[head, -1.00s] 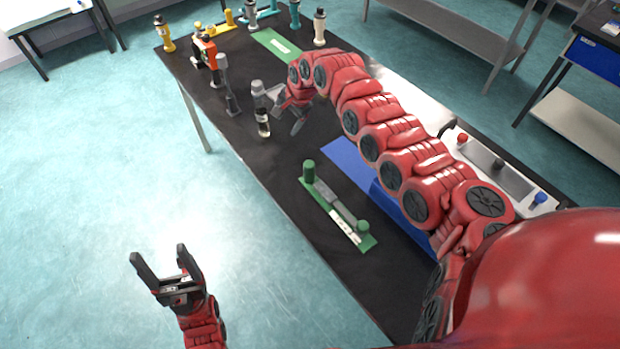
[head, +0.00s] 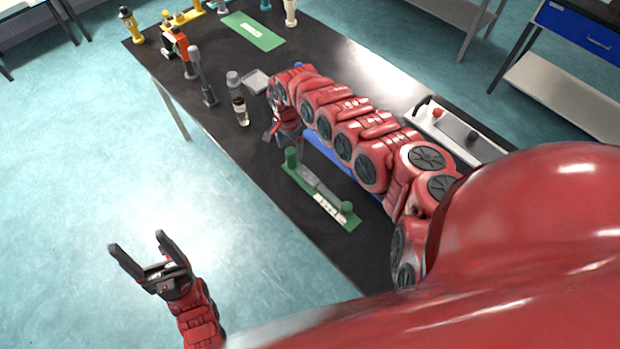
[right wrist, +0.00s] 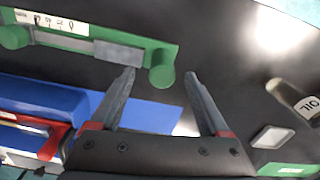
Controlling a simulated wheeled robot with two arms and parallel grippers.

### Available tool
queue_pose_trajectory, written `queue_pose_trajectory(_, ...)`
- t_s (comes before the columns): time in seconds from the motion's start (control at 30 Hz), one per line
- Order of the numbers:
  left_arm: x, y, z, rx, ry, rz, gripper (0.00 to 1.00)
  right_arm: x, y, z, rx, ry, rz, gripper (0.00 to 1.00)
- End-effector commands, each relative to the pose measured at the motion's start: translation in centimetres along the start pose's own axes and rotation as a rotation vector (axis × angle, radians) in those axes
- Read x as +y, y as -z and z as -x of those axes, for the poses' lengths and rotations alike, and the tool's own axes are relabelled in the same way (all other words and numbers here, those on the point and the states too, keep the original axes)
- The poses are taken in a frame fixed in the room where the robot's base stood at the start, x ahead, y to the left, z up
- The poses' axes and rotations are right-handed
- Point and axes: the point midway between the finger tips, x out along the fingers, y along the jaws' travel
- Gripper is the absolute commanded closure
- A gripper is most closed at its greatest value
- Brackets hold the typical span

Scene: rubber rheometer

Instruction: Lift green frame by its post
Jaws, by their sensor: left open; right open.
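The green frame (head: 340,220) lies flat on the black table, with a grey bar and a white label along it. A taller green post (head: 291,157) stands at its far end and a shorter green knob (head: 346,207) at its near end. My right gripper (head: 283,138) is open just beyond the taller post, above the table. In the right wrist view, the post (right wrist: 162,74) appears between the two open fingertips, with a gap on both sides; I cannot tell how far below they are. My left gripper (head: 143,248) is open and empty over the floor, left of the table.
A blue block (right wrist: 50,100) lies beside the frame. A grey post stand (head: 204,80) and several fixtures fill the table's far end.

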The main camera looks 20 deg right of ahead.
Motion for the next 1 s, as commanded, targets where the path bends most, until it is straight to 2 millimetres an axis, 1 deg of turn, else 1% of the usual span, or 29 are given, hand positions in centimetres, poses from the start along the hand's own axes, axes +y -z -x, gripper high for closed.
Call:
queue_pose_trajectory(0.17,0.0,0.0,0.0,0.0,0.0,0.0,0.26,-0.2,0.0,-0.8,-0.001,0.002,0.001,0.21)
queue_pose_trajectory(0.27,0.0,0.0,0.1,0.0,0.0,0.0,0.26,-0.2,0.1,-1.9,-0.002,-0.002,0.002,0.21)
queue_pose_trajectory(0.3,0.0,-0.1,0.5,0.0,0.0,0.0,0.26,-0.2,0.3,-2.5,-0.002,-0.003,0.001,0.21)
queue_pose_trajectory(0.43,0.1,-0.2,1.1,0.0,0.0,0.0,0.26,-0.3,0.7,-3.6,0.0,-0.002,0.001,0.21)
queue_pose_trajectory(0.5,0.1,-0.3,1.8,0.0,0.0,0.0,0.26,-0.4,0.6,-4.7,-0.001,-0.001,0.001,0.21)
queue_pose_trajectory(0.53,0.1,-0.3,1.9,0.0,0.0,0.0,0.26,-0.4,0.7,-5.0,-0.001,-0.001,0.001,0.21)
queue_pose_trajectory(0.63,0.1,-0.3,2.1,0.0,0.0,0.0,0.26,-0.4,0.7,-5.4,0.0,0.0,0.002,0.21)
queue_pose_trajectory(0.87,0.1,-0.3,2.0,0.0,0.0,0.0,0.26,-0.4,0.8,-5.3,0.0,0.0,0.0,0.21)
queue_pose_trajectory(0.9,0.1,-0.3,2.0,0.0,0.0,0.0,0.26,-0.4,0.8,-5.3,0.0,0.0,0.0,0.22)
queue_pose_trajectory(0.97,0.1,-0.3,2.0,0.0,0.0,0.0,0.26,-0.4,0.8,-5.3,0.0,0.0,0.0,0.33)
queue_pose_trajectory(1.0,0.1,-0.3,2.0,0.0,0.0,0.0,0.26,-0.4,0.8,-5.3,0.0,0.0,0.0,0.4)
